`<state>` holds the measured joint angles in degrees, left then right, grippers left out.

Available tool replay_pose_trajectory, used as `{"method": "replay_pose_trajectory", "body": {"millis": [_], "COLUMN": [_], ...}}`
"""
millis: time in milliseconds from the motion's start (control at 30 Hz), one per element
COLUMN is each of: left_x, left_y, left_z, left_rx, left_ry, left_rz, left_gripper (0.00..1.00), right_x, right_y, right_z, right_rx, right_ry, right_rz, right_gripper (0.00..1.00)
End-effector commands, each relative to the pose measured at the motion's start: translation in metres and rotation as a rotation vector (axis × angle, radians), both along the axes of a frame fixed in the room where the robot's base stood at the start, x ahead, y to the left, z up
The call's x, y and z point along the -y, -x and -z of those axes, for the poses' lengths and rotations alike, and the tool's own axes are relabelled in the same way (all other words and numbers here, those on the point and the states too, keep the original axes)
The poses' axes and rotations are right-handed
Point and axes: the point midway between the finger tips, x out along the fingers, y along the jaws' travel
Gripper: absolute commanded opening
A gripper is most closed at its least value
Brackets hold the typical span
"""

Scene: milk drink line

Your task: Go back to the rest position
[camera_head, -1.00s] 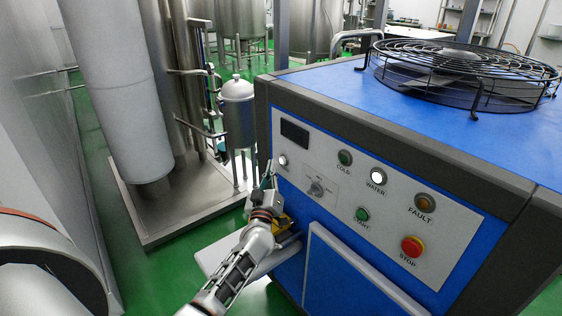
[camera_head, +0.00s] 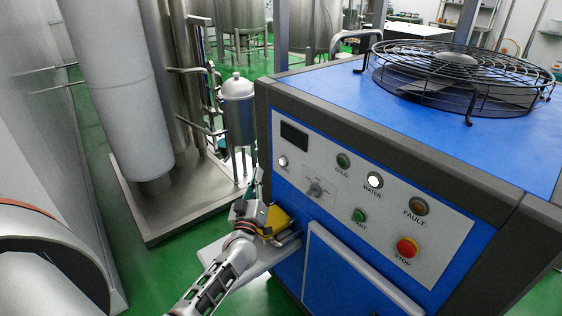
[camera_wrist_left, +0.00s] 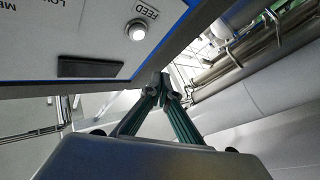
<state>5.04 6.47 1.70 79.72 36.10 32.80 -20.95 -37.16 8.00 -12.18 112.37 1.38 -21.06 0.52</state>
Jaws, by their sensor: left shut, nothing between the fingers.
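My left gripper (camera_head: 256,186) is just left of the blue machine's control panel (camera_head: 330,172) in the head view, apart from the panel face. In the left wrist view its green fingers (camera_wrist_left: 166,88) meet at the tips, shut with nothing between them. The white round FEED button (camera_wrist_left: 137,31) and the dark display (camera_wrist_left: 90,68) show on the panel in that view. My right gripper is not in view.
The panel carries a selector knob (camera_head: 316,190), a lit WATER light (camera_head: 375,180) and a red STOP button (camera_head: 407,247). A yellow object (camera_head: 272,221) sits on a pale shelf (camera_head: 222,252) beside the machine. A steel tank (camera_head: 238,110) stands behind.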

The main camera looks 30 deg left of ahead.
Motion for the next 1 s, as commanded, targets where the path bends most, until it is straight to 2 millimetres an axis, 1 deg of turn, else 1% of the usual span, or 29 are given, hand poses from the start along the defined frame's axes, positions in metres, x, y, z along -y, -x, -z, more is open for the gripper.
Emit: {"method": "replay_pose_trajectory", "body": {"millis": [400,467,567,667,700,767,800,867,900,967,1000], "left_x": [0.001,0.006,0.028,0.067,0.085,0.112,0.129,0.152,0.166,0.185,0.195], "left_y": [0.000,0.002,0.013,0.037,0.050,0.073,0.089,0.116,0.135,0.166,0.186], "left_z": [0.001,0.005,0.021,0.053,0.068,0.091,0.106,0.128,0.142,0.162,0.174], "left_rx": [-0.002,-0.014,-0.069,-0.171,-0.222,-0.301,-0.353,-0.433,-0.488,-0.568,-0.620], "left_ry": [-0.002,-0.012,-0.056,-0.134,-0.172,-0.228,-0.264,-0.315,-0.348,-0.396,-0.426], "left_rz": [0.002,0.014,0.070,0.169,0.215,0.283,0.325,0.386,0.423,0.475,0.505], "left_gripper": [0.00,0.00,0.00,0.00,0.00,0.00,0.00,0.00,0.00,0.00,0.00], "right_x": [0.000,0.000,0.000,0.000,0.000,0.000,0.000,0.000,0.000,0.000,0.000], "right_y": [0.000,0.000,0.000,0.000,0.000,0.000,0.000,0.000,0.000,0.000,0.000], "right_z": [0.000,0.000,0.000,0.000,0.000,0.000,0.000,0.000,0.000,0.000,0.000], "right_rx": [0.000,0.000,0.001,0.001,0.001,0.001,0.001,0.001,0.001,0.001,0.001], "right_ry": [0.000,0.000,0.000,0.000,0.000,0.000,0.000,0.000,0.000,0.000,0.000], "right_rz": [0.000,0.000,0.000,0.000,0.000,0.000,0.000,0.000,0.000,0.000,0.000], "right_gripper": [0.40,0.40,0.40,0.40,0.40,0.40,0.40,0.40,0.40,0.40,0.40]}}
